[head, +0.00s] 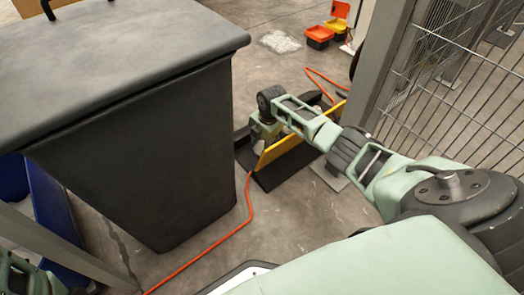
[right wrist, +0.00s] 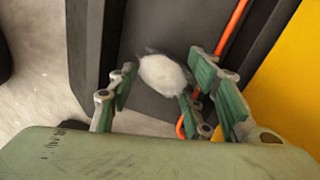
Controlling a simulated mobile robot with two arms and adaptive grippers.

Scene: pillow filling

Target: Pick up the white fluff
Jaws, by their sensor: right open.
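The white fluff (right wrist: 163,75) is a small, rounded, soft clump in the right wrist view. It lies over a dark grey surface, between the spread fingers of my right gripper (right wrist: 158,84). The fingers are open, on both sides of the fluff; whether any touches it, I cannot tell. In the head view my right gripper (head: 262,136) reaches down behind a yellow board, which partly hides it, and I cannot make out the fluff clearly there. A green part of my left arm shows at the bottom left corner; its fingers cannot be made out.
A yellow board (head: 300,138) stands beside my right gripper on a dark base (head: 280,172). An orange cable (head: 232,228) runs over the floor. A large dark bin (head: 150,150) stands left, a wire-mesh fence (head: 455,85) right. Small orange and yellow boxes (head: 320,36) lie farther back.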

